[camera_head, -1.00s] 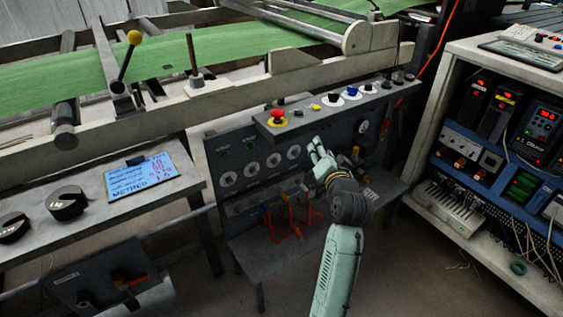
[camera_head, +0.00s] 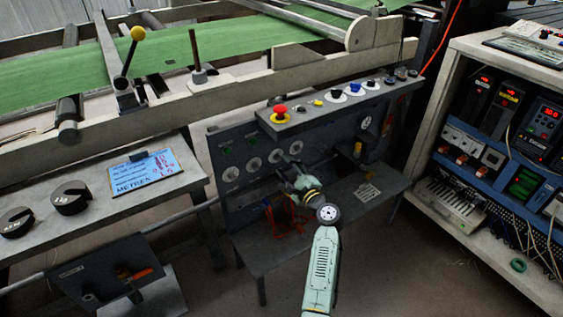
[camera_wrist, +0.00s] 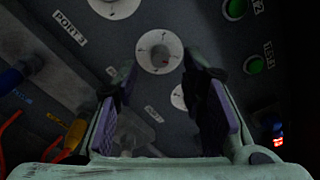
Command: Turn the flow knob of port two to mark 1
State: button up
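A row of white round port dials (camera_head: 254,164) runs along the dark panel in the head view. In the wrist view, one white dial with a small knob (camera_wrist: 159,52) lies straight ahead, between and beyond the fingertips. The label beside it is too small to read. Another dial marked PORT 3 (camera_wrist: 70,28) is cut off at the top. A further dial (camera_wrist: 178,97) is partly behind the right finger. My gripper (camera_wrist: 161,68) is open and empty, facing the panel. In the head view my gripper (camera_head: 283,166) is in front of the row, hiding part of the panel.
A ledge with a red emergency button (camera_head: 281,111) and other knobs juts out above the dials. Orange cables (camera_head: 285,222) hang below. Green buttons (camera_wrist: 236,8) sit beside the dials. An instrument rack (camera_head: 480,180) stands at right, a bench with black knobs (camera_head: 70,197) at left.

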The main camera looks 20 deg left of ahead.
aim_at(279, 159)
jog(key=shift+x, duration=1.65)
grip_shut()
